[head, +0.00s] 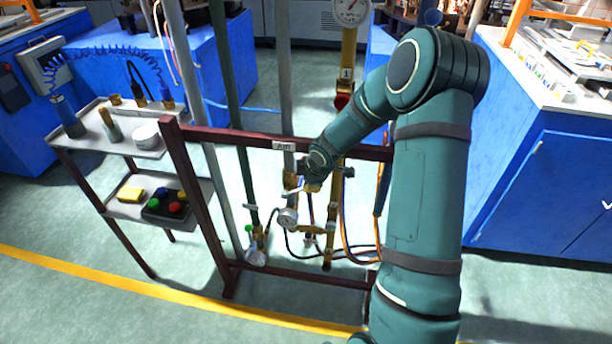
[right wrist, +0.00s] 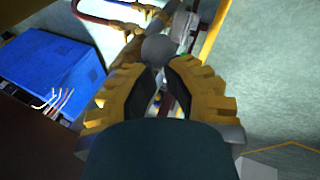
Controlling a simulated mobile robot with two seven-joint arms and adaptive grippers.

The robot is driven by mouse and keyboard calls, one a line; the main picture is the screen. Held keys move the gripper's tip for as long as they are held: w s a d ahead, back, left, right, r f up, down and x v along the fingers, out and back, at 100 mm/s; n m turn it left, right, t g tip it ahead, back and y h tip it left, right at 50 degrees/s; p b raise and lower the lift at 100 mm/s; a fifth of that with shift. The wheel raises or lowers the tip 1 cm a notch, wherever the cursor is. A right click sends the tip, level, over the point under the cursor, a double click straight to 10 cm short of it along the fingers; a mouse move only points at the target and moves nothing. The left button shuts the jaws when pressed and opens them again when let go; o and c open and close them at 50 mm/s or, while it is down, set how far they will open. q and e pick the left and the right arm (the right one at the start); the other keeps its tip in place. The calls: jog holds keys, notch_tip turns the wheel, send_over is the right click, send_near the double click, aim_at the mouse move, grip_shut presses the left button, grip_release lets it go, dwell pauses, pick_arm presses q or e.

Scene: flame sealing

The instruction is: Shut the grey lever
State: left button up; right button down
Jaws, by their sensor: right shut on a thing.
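My right gripper (head: 312,186) is at the brass valve fittings on the dark red frame, below the "Air" label. In the right wrist view its two yellow-brown fingers (right wrist: 163,76) close in on a thin grey piece, which looks like the grey lever (right wrist: 157,101). The fingers hide most of it, so its exact angle cannot be told. In the head view a short pale bar (head: 292,190) shows just left of the gripper, beside the brass valve. My left gripper is not in view.
The dark red frame (head: 235,134) crosses close by. A grey trolley (head: 92,141) stands at the left. Blue cabinets (head: 545,190) stand at the right. The floor in front is clear.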

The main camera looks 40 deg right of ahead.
jog(key=shift+s+d+f+p, duration=0.3)
jog(key=shift+d+f+p, duration=0.15)
jog(key=shift+p, duration=0.25)
jog(key=shift+s+d+f+t+y+p, duration=0.2)
jog(key=shift+s+f+t+y+p, duration=0.15)
jog(key=shift+t, duration=0.35)
jog(key=shift+f+m+t+y+p, duration=0.35)
jog(key=shift+t+y+p, duration=0.15)
jog(key=shift+t+y, duration=0.1)
jog(key=shift+s+f, duration=0.1)
jog(key=shift+f, duration=0.15)
jog(key=shift+s+d+f+p, duration=0.2)
jog(key=shift+f+p, duration=0.15)
jog(key=shift+f, duration=0.25)
jog(key=shift+s+d+f+p, duration=0.2)
jog(key=shift+f+p, duration=0.1)
jog(key=shift+f, duration=0.25)
